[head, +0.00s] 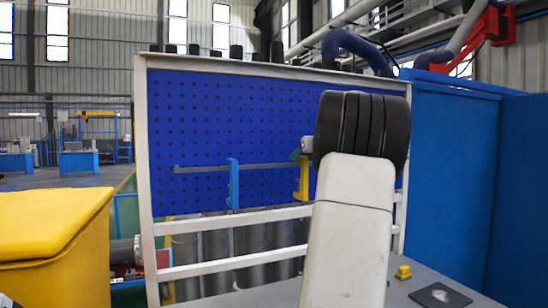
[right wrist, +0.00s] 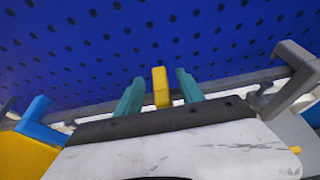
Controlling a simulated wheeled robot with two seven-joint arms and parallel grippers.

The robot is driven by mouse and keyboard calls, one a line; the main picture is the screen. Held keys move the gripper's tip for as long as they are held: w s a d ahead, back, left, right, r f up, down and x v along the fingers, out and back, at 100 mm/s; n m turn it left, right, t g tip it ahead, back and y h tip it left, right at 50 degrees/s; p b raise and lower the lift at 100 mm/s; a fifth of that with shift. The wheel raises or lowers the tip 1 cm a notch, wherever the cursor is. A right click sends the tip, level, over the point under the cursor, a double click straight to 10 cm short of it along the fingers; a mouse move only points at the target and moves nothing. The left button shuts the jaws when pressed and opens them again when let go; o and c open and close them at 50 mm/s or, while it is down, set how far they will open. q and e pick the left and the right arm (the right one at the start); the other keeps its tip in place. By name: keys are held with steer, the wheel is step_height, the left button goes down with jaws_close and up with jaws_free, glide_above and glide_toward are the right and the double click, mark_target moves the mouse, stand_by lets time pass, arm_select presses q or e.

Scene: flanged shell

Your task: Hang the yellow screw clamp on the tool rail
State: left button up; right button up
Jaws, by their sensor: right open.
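The yellow screw clamp (head: 303,182) is upright at the right part of the grey tool rail (head: 205,168), in front of the blue pegboard. Its top is at rail height; whether it bears on the rail is hard to tell. In the right wrist view its yellow bar (right wrist: 161,87) stands between the teal fingers of my right gripper (right wrist: 159,92), with gaps on both sides. That gripper is open around the bar; in the head view only a teal fingertip (head: 296,153) shows beside my dark wrist. My left gripper is out of view.
A blue clamp (head: 233,184) hangs on the rail to the left, also in the right wrist view (right wrist: 33,117). A grey hooked part (right wrist: 291,84) is right of the fingers. A small yellow block (head: 403,271) and dark plate (head: 440,295) lie on the grey table.

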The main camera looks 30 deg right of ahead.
steer(key=d+v, duration=0.1)
steer(key=v, duration=0.7)
steer(key=s+a+f+n+g+y, duration=0.1)
steer(key=s+a+f+n, duration=0.25)
steer(key=a+n, duration=0.5)
steer(key=s+a+f+n+g+y, duration=0.2)
steer(key=a+f+n, duration=0.25)
steer(key=a, duration=0.65)
steer(key=s+a+f+n+g+y, duration=0.1)
steer(key=s+a+f+n, duration=0.2)
steer(key=a+n, duration=0.5)
steer(key=s+a+f+n+g, duration=0.3)
steer(key=s+a+f+n, duration=0.9)
steer(key=n, duration=0.5)
steer(key=s+f, duration=0.2)
steer(key=s, duration=0.1)
steer(key=shift+r, duration=0.1)
